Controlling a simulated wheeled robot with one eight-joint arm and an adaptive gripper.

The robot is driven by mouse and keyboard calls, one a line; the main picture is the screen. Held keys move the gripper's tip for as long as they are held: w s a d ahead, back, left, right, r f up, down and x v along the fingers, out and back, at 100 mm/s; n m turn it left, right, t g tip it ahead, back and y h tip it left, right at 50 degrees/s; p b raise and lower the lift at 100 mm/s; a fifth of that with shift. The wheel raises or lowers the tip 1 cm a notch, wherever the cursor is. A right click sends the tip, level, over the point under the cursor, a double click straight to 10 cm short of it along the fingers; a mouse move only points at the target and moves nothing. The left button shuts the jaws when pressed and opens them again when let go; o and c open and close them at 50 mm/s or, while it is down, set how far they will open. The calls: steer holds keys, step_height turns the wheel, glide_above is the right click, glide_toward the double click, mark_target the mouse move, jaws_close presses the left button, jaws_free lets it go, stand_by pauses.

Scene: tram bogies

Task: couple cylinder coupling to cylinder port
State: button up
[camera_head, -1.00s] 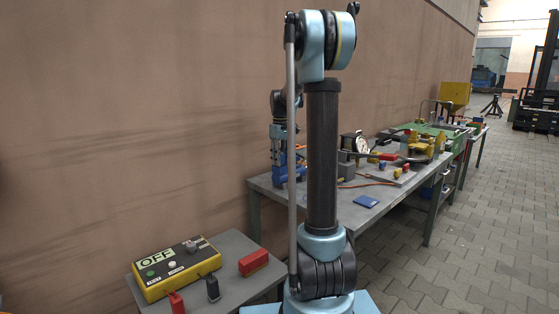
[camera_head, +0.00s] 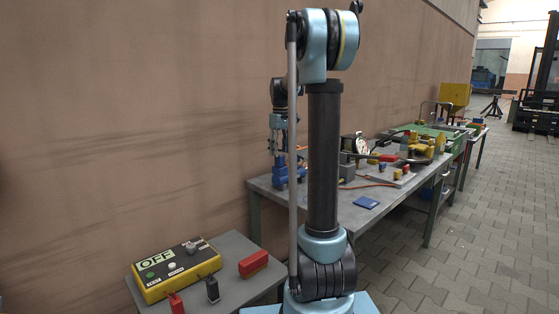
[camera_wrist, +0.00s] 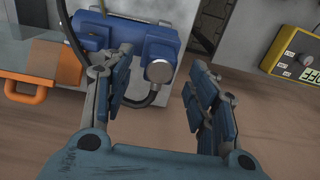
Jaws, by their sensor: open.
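A blue cylinder body (camera_wrist: 140,45) lies across the top of the wrist view. In the head view a blue thing (camera_head: 290,172) that looks like it stands on the grey bench under my gripper (camera_head: 283,130). A round silver metal end (camera_wrist: 158,71) shows at the cylinder's lower right; I cannot tell whether it is the port or the coupling. A black hose (camera_wrist: 146,98) curves beside it. In the wrist view my gripper (camera_wrist: 160,85) is open, its fingers apart on either side of the silver end, with nothing held between them.
An orange handle (camera_wrist: 25,96) is at the left and a yellow meter (camera_wrist: 300,50) at the right of the wrist view. The grey bench (camera_head: 335,215) also carries a blue pad (camera_head: 366,202). A yellow box marked OFF (camera_head: 175,270) is on the nearer table. The wall is close behind.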

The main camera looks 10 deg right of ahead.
step_height(320, 180, up, 7)
steer(key=shift+f, duration=0.1)
stand_by(0.5)
